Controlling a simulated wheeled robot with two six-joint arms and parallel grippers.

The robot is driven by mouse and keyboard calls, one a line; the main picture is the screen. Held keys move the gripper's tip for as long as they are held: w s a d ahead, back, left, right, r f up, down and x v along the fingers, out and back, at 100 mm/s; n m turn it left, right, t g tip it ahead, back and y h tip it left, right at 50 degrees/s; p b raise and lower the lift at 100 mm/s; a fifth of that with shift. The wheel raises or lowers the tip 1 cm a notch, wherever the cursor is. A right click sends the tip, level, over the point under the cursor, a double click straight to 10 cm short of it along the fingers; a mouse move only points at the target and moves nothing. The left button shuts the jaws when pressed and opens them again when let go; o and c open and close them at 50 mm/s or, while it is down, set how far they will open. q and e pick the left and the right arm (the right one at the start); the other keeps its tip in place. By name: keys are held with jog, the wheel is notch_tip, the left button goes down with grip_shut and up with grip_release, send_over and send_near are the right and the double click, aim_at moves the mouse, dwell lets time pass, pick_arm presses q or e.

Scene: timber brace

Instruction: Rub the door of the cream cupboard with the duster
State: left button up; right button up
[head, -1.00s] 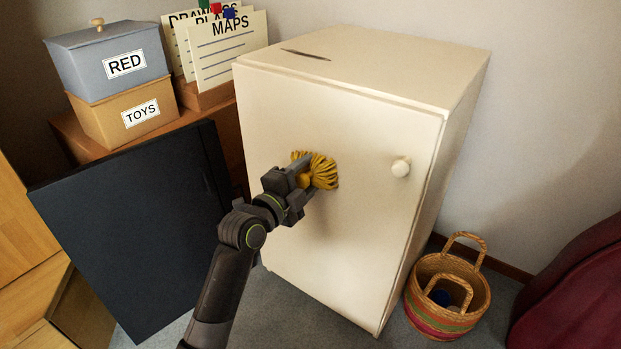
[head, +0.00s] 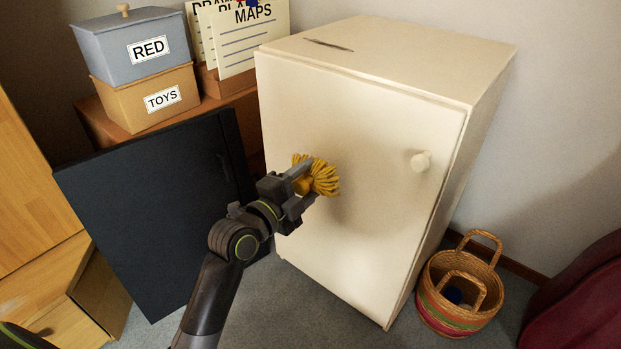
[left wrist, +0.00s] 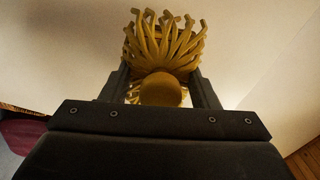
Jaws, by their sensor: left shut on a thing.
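The cream cupboard (head: 385,130) stands in the middle with its door (head: 350,215) shut and a round knob (head: 420,161) at the door's right. My left gripper (head: 303,187) is shut on the yellow duster (head: 321,177), in front of the left part of the door. The duster's strands are at the door's surface; I cannot tell for sure whether they press on it. In the left wrist view the duster (left wrist: 165,45) sits between the two fingers (left wrist: 160,90), its strands splayed out against the pale surface. My right gripper is not in view.
A dark panel (head: 150,210) stands left of the cupboard. Behind it, a grey RED box (head: 130,50) sits on a TOYS box (head: 150,98), beside a MAPS card (head: 250,38). A woven basket (head: 440,318) stands on the floor at right, near a dark red item (head: 580,310).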

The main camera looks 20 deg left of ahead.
pick_arm(q)
jog(key=shift+v, duration=1.5)
